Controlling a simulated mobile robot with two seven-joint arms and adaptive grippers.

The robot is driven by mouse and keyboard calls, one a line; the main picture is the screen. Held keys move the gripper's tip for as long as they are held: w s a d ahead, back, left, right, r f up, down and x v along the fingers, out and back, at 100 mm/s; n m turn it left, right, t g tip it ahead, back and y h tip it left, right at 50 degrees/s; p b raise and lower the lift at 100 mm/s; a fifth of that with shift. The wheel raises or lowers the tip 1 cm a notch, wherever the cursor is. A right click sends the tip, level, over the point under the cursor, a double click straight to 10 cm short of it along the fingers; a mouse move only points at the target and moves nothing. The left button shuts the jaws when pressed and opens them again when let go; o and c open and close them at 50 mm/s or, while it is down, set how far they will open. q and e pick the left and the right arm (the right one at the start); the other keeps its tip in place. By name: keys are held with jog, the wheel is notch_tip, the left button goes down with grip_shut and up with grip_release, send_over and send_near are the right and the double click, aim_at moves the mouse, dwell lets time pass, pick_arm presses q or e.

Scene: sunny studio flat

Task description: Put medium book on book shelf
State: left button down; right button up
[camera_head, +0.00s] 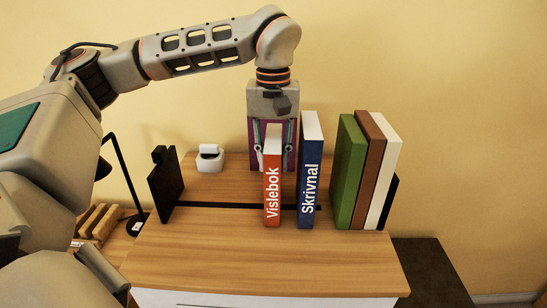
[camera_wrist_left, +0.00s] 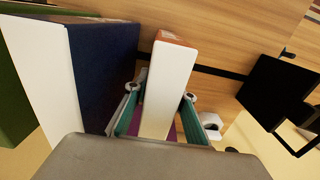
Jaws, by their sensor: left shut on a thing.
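My left gripper (camera_head: 273,147) reaches down from above and is shut on the upper part of an orange book (camera_head: 272,195) lettered "Vislebok". The book is upright; whether its base touches the wood is unclear. In the left wrist view its pale page edge (camera_wrist_left: 168,85) lies between the fingers (camera_wrist_left: 163,92). The book shelf is a wooden top (camera_head: 240,255) with a black rail and a black left bookend (camera_head: 164,185). A blue book (camera_head: 311,180) lettered "Skrivnal" stands just right of the orange one. No label shows which book is medium. My right gripper is not in view.
Green (camera_head: 348,170), brown (camera_head: 368,170) and white (camera_head: 385,180) books stand together at the right, by a partly hidden black bookend (camera_head: 389,203). A small white object (camera_head: 209,158) sits at the back left. The front wood is clear.

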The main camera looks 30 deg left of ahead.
pick_arm(q)
jog(key=shift+r, duration=0.1)
jog(key=c, duration=1.7)
grip_release()
jog(key=shift+s, duration=0.1)
notch_tip(320, 180, up, 12)
